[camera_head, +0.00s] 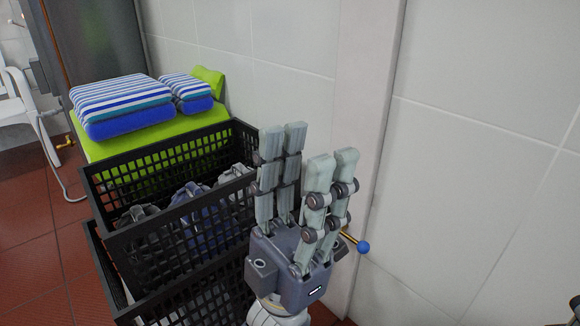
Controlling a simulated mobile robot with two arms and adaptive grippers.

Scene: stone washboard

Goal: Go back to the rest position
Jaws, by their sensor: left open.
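My left gripper (308,145) is upright at the centre of the view, fingers pointing up. Its two finger pairs stand apart with nothing between them, so it is open and empty. It is in front of the right end of a black plastic crate (135,238) and hides part of it. The gripper appears in front of the crate, and I cannot tell whether they touch. My right gripper is not in view.
Dark and blue clothes (195,215) lie in the upper crate, with another black crate (190,300) below it. Behind, striped blue towels (120,100) rest on a green surface (95,148). A blue-tipped brass rod (363,247) shows beside the gripper. White tiled wall (480,180) fills the right.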

